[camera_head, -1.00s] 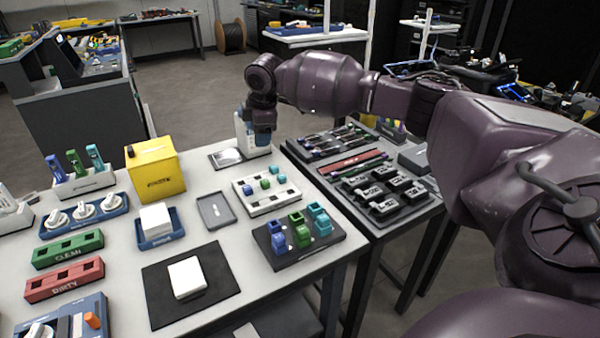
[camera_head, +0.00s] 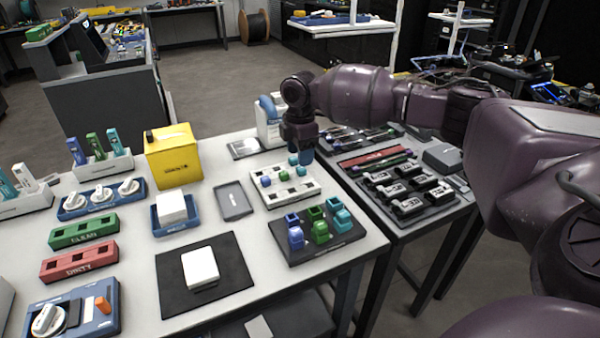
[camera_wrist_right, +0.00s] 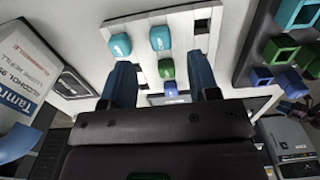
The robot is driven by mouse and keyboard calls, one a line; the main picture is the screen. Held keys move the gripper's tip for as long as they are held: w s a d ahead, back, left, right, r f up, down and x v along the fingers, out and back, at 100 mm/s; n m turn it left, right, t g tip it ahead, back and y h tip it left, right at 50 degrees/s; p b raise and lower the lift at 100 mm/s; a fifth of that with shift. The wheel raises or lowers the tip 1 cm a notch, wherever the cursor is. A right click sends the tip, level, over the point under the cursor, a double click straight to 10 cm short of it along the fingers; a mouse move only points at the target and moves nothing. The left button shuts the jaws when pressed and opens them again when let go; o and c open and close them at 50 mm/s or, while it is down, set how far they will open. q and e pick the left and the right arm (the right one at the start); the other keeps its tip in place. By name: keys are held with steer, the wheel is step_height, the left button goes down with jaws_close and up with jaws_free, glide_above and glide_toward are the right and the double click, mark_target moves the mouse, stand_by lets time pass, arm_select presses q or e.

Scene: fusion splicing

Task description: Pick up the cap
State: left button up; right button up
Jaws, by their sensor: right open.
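Small caps stand in a white slotted tray (camera_head: 266,201) on the bench: a blue cap (camera_head: 266,181), a green cap (camera_head: 284,176) and teal caps (camera_head: 302,171) at the far end. The right wrist view shows two teal caps (camera_wrist_right: 120,45) (camera_wrist_right: 160,38), a green cap (camera_wrist_right: 166,69) and a blue cap (camera_wrist_right: 170,90). My right gripper (camera_head: 305,155) points down over the tray's far end. Its fingers (camera_wrist_right: 161,80) are apart with nothing gripped; in the wrist view the green and blue caps appear between them. My left gripper is out of view.
A dark holder (camera_head: 318,250) with blue, green and teal pieces stands in front of the tray. A white dispenser (camera_head: 268,125) stands behind, left of the gripper. A yellow box (camera_head: 174,155) and a grey dish (camera_head: 234,201) lie to the left.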

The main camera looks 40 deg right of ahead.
mark_target(301, 173)
steer(key=f, duration=0.2)
steer(key=f+b, duration=0.1)
steer(key=f, duration=0.2)
steer(key=shift+d, duration=0.2)
steer(key=shift+s+r, duration=0.1)
steer(key=shift+r, duration=0.05)
steer(key=c, duration=0.9)
